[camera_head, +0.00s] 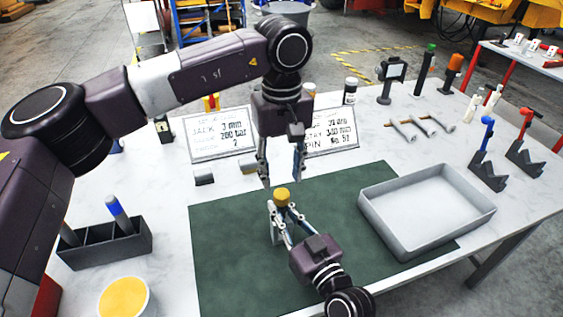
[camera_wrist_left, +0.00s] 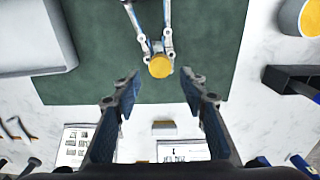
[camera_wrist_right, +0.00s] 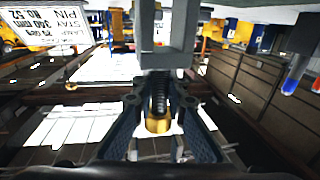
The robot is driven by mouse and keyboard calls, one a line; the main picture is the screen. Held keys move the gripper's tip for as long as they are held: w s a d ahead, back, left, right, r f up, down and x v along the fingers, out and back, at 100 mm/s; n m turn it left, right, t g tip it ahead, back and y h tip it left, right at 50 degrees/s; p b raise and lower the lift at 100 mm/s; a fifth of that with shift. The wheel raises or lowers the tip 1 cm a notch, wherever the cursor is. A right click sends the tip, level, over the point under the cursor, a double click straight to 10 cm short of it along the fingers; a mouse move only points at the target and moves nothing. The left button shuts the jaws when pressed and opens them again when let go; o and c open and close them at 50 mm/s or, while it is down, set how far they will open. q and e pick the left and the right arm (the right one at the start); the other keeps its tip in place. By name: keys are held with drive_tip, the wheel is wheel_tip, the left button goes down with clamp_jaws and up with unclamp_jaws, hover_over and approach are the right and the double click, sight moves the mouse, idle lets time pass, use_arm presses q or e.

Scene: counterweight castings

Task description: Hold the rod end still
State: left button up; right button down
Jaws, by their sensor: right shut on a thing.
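The rod end shows in the right wrist view as a grey fork (camera_wrist_right: 160,62) with a dark threaded shank (camera_wrist_right: 158,95) and a brass piece (camera_wrist_right: 158,124) at its end. My right gripper (camera_head: 284,214) is shut on it above the green mat (camera_head: 225,245). My left gripper (camera_head: 280,180) is open and empty, pointing down just above the yellow top. In the left wrist view the yellow top (camera_wrist_left: 160,67) shows just beyond the gap between the spread left fingers (camera_wrist_left: 158,88).
A grey tray (camera_head: 428,240) stands empty at right. Two sign cards (camera_head: 219,133) (camera_head: 333,128) stand behind the mat. A dark holder (camera_head: 105,244) with a blue-topped tool and a yellow-filled tub (camera_head: 124,298) are at left. Several rods (camera_head: 425,126) and stands (camera_head: 488,172) are back right.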

use_arm(q)
drive_tip(key=n, duration=0.7)
drive_tip(key=shift+r, duration=0.2)
drive_tip(key=n, duration=0.7)
drive_tip(key=shift+r, duration=0.15)
drive_tip(key=n, duration=0.7)
drive_tip(key=shift+r+n, duration=0.2)
drive_tip(key=shift+n, duration=0.1)
drive_tip(key=n, duration=0.7)
drive_tip(key=shift+r, duration=0.15)
drive_tip(key=n, duration=0.5)
drive_tip(key=shift+r, duration=0.15)
drive_tip(key=n, duration=0.5)
drive_tip(key=shift+r+n, duration=0.1)
drive_tip(key=shift+n, duration=0.3)
drive_tip(key=n, duration=0.5)
drive_tip(key=shift+r, duration=0.15)
drive_tip(key=n, duration=0.5)
drive_tip(key=shift+r, duration=0.1)
